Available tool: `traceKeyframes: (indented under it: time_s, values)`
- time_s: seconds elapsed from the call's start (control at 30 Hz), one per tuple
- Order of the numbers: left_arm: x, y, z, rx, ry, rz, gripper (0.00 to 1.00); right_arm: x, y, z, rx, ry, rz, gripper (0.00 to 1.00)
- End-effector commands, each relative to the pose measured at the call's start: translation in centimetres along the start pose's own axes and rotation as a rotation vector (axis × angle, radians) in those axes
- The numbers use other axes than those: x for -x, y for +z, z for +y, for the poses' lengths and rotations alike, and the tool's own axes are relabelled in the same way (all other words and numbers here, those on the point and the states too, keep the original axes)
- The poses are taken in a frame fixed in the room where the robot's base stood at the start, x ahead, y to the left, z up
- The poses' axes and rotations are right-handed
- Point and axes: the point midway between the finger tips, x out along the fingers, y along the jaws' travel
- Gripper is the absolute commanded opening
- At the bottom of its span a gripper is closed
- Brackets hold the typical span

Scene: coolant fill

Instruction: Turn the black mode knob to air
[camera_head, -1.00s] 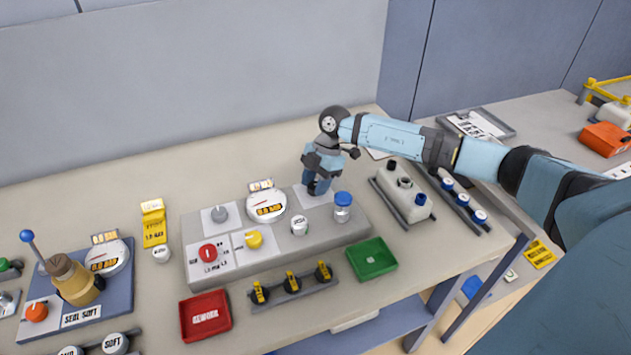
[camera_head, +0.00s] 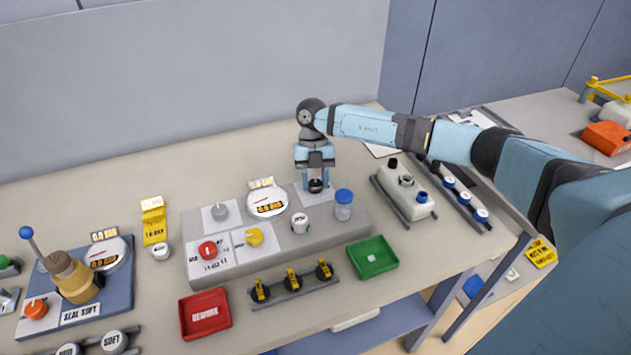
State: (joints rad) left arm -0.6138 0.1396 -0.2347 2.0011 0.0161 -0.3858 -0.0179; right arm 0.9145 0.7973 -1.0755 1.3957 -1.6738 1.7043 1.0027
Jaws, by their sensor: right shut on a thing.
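The black mode knob (camera_head: 316,187) sits on a white plate at the back right of the grey panel (camera_head: 285,250). My right gripper (camera_head: 316,183) points straight down over it and is shut on it. The gripper hides much of the knob, and I cannot read its setting or the plate's markings. My left gripper is not in view.
A round gauge (camera_head: 267,202), a yellow knob (camera_head: 254,236), a red knob (camera_head: 207,250) and a grey knob (camera_head: 219,211) share the panel. A green tray (camera_head: 372,257) and red tray (camera_head: 205,314) lie in front.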

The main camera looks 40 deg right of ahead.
Motion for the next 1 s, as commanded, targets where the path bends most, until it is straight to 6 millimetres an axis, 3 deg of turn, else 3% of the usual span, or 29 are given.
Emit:
traceKeyframes:
  time_s: [0.5, 1.0]
  values:
    - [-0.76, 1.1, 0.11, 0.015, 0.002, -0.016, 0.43, 0.01, 0.04, 0.15, 0.347, -0.144, -0.003, 0.16]
    - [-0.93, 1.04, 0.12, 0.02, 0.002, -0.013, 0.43, 0.09, -0.01, 0.17, 0.433, -0.179, -0.003, 0.16]
